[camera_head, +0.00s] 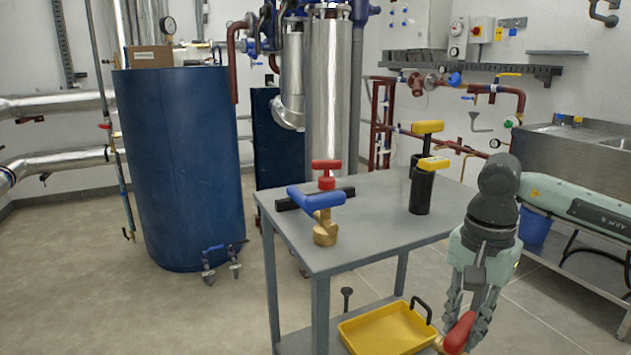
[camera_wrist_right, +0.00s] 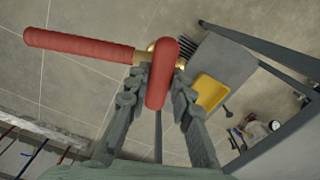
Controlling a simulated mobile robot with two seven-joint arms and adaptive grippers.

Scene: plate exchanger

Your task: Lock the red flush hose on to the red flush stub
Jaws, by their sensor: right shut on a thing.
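My right gripper (camera_head: 468,318) hangs low beside the right front of the grey table, pointing down. It is shut on a red piece (camera_head: 460,332) with a brass end, which I take to be the red flush hose. In the right wrist view the fingers (camera_wrist_right: 158,90) close around a rounded red part (camera_wrist_right: 161,75). A longer red bar (camera_wrist_right: 80,45) runs left from a brass fitting behind it. The held piece is in the air. I cannot pick out the red flush stub for certain. My left gripper is not in view.
On the grey table (camera_head: 370,242) stand a brass valve (camera_head: 325,234) with a blue handle (camera_head: 316,199), a red T-handle (camera_head: 326,165) and black cylinders with yellow tops (camera_head: 421,192). A yellow tray (camera_head: 388,328) lies on the lower shelf. A blue tank (camera_head: 178,165) stands left; the floor between is clear.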

